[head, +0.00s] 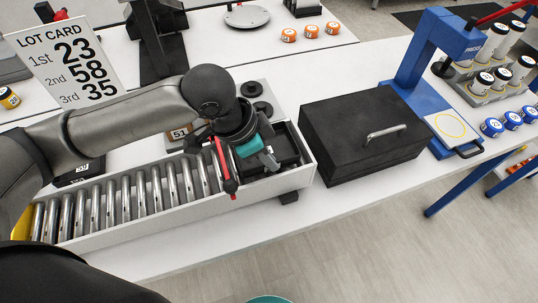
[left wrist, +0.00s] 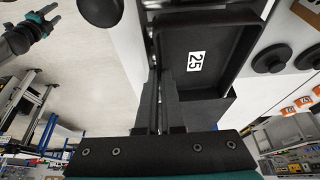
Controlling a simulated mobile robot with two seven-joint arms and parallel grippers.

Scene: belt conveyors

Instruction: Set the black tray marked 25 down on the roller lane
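The black tray marked 25 (left wrist: 222,52) is seen from above in the left wrist view, empty, with its white label showing. In the head view the tray (head: 287,150) is at the right end of the roller lane (head: 120,226), inside its pale side walls. I cannot tell whether its base touches the lane. My left gripper (head: 271,161) points down at the tray's near side. In the left wrist view its fingers (left wrist: 158,85) are close together with the tray's side wall between them. My right gripper (left wrist: 50,14) is empty and apart, its fingers spread.
A red bar (head: 223,166) crosses the lane just left of the tray. A black case (head: 362,135) with a handle stands right of the lane end. A tag marked 51 (head: 180,134) and black round discs (head: 262,108) lie behind the lane. The rollers left of the bar are bare.

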